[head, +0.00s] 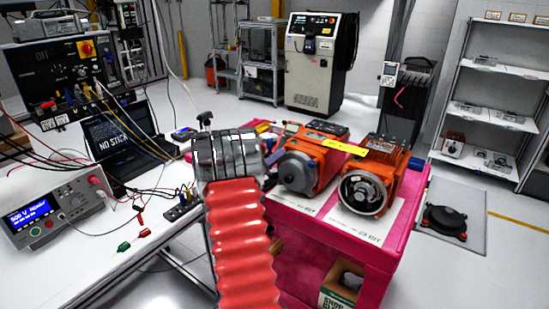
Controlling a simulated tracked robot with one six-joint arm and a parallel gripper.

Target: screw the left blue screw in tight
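Two orange servo motors stand side by side on a pink cart (415,215). The left motor (322,172) has a dark round face turned toward me. The right motor (378,185) shows an open round end with a metallic ring (363,192). My red ribbed arm rises in front of the cart and ends in a silver wrist left of the left motor, hiding part of the cart. My gripper's fingers do not show.
A white bench (60,240) at left holds a meter (55,210), a laptop (115,135) and loose cables. A yellow strip (338,146) lies across the motors' tops. A box (340,285) sits on the cart's lower level.

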